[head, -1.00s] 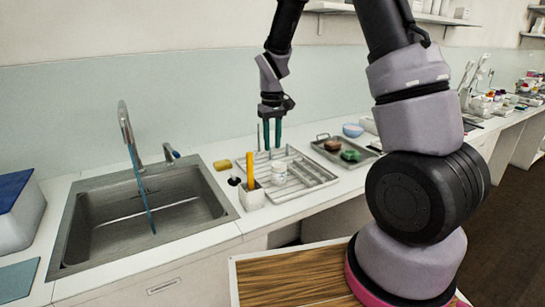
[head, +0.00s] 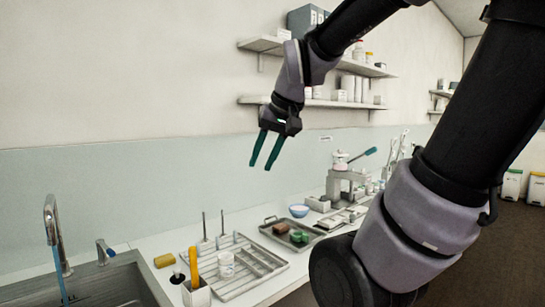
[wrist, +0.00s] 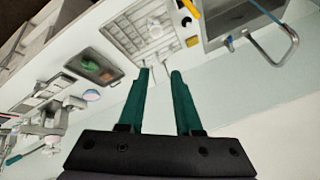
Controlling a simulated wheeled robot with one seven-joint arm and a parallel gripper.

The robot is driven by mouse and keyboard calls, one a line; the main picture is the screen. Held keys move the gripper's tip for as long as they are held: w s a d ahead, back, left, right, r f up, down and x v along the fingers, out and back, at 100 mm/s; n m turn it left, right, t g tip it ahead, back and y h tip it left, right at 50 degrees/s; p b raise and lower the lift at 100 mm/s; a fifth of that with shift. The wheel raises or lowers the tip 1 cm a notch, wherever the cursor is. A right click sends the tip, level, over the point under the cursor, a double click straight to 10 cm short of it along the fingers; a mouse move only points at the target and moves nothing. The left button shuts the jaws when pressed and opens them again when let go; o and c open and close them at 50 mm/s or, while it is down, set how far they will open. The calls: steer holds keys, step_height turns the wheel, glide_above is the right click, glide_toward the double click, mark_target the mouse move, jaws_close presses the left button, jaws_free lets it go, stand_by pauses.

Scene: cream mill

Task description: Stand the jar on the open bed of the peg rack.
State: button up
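My gripper (head: 261,166) is high above the counter against the wall, well clear of the rack and jar. Its two teal fingers are apart with nothing between them, also in the wrist view (wrist: 159,73).
Thin upright rods (head: 205,228) stand at the rack's back. A holder (head: 196,292) with a yellow item stands at its left front, near the sink (head: 105,288). A tray (head: 300,247) with brown and green items and a blue bowl (head: 299,211) lie right. Shelves (head: 318,103) hang behind my gripper.

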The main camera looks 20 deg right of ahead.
steer(key=shift+m+t, duration=0.6)
steer(key=shift+t, duration=0.1)
steer(key=s, duration=0.3)
steer(key=s+r, duration=0.1)
steer(key=shift+s+d, duration=0.15)
steer(key=shift+d, duration=0.15)
stand_by(0.4)
